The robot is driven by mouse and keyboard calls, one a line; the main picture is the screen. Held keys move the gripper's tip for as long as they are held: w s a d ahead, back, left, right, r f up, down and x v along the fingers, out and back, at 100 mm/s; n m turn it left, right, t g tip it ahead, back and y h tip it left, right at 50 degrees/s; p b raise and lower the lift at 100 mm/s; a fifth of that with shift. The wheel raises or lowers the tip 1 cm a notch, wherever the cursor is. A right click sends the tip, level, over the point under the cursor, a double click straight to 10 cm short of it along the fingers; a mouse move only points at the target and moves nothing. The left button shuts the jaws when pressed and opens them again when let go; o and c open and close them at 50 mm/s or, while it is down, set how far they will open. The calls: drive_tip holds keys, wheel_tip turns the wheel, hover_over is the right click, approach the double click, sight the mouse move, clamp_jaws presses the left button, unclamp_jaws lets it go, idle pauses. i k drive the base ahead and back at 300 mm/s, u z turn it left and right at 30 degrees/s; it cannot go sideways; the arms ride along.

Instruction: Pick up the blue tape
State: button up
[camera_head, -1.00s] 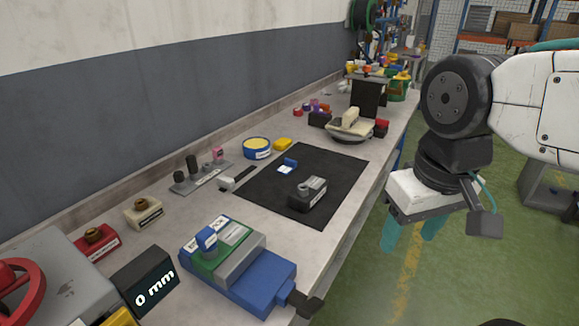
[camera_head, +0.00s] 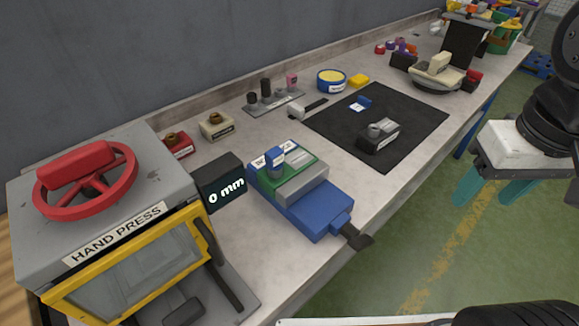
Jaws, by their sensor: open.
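A short round thing with a blue side, a yellow top and a white label (camera_head: 331,82) stands on the bench near the wall, behind the black mat (camera_head: 415,107). It may be the blue tape, but its label is too small to read. A small blue piece with a white label (camera_head: 361,103) lies on the mat; I cannot tell what it is. My gripper (camera_head: 492,188) hangs at the right, beyond the bench's front edge and over the floor. Its two teal fingers are apart with nothing between them.
A hand press (camera_head: 120,225) with a red wheel fills the near left. A blue vise (camera_head: 305,200) and a dark block (camera_head: 378,138) on the mat stand nearer the front.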

sight(363, 103)
drive_tip(key=z, duration=1.6)
drive_tip(key=i, duration=2.2)
drive_tip(key=u, duration=3)
